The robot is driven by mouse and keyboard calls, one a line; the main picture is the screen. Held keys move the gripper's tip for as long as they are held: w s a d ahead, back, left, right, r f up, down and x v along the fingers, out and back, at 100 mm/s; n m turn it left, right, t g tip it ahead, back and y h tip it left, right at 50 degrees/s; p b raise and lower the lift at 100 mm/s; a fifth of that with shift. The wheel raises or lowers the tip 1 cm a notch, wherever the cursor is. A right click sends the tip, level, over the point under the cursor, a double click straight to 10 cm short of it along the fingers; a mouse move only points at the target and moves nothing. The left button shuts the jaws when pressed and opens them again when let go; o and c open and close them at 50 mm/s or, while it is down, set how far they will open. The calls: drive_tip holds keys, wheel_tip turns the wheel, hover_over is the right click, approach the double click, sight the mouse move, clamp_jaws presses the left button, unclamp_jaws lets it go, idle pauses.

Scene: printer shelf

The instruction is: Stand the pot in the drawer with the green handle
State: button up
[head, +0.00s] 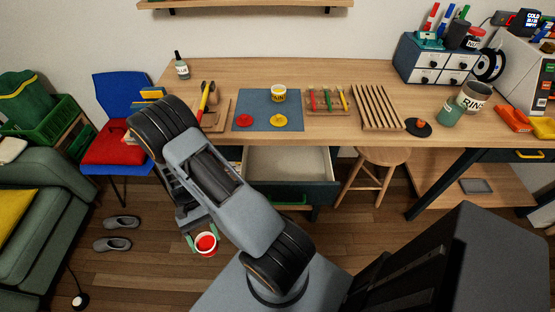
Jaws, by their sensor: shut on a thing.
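A small white pot with red inside (206,246) is held upright between the green fingertips of my gripper (203,238). My gripper is shut on it, in front of the table and above the wooden floor. The drawer (288,164) under the table is pulled open, and its pale inside looks empty. Its green handle (290,203) is on the dark front, partly hidden by my arm. The pot is to the left of the drawer and lower in the picture. My arm hides the drawer's left part.
The table (340,72) overhangs the drawer's back. A blue mat (252,112) on it bears a yellow paint pot (278,93) and red and yellow discs. A wooden stool (375,160) stands right of the drawer. A blue chair (120,90) and slippers (112,244) are at left.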

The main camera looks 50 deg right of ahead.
drive_tip(key=w+d+f+n+t+h+b, duration=0.1)
drive_tip(key=w+d+n+t+h+b, duration=0.2)
drive_tip(key=d+n+h, duration=0.9)
drive_tip(key=w+d+r+n+t+h+b, duration=0.5)
drive_tip(key=w+d+r+n+t+h, duration=0.25)
drive_tip(key=w+n, duration=0.2)
drive_tip(key=s+d+r+m+g+y, duration=0.2)
drive_tip(key=s+d+m+g+y, duration=0.3)
drive_tip(key=s+d+m+g, duration=0.35)
drive_tip(key=shift+y, duration=0.25)
drive_tip(key=shift+s+d+f+b, duration=0.5)
drive_tip(key=shift+s+d+f, duration=1.1)
drive_tip(key=shift+f, duration=0.5)
drive_tip(key=shift+s+d+f+b, duration=0.5)
drive_tip(key=shift+s+d+f, duration=0.95)
drive_tip(key=shift+d+f, duration=0.45)
drive_tip(key=shift+s+d+f+b, duration=0.5)
drive_tip(key=shift+s+d+f, duration=1)
drive_tip(key=shift+f, duration=0.75)
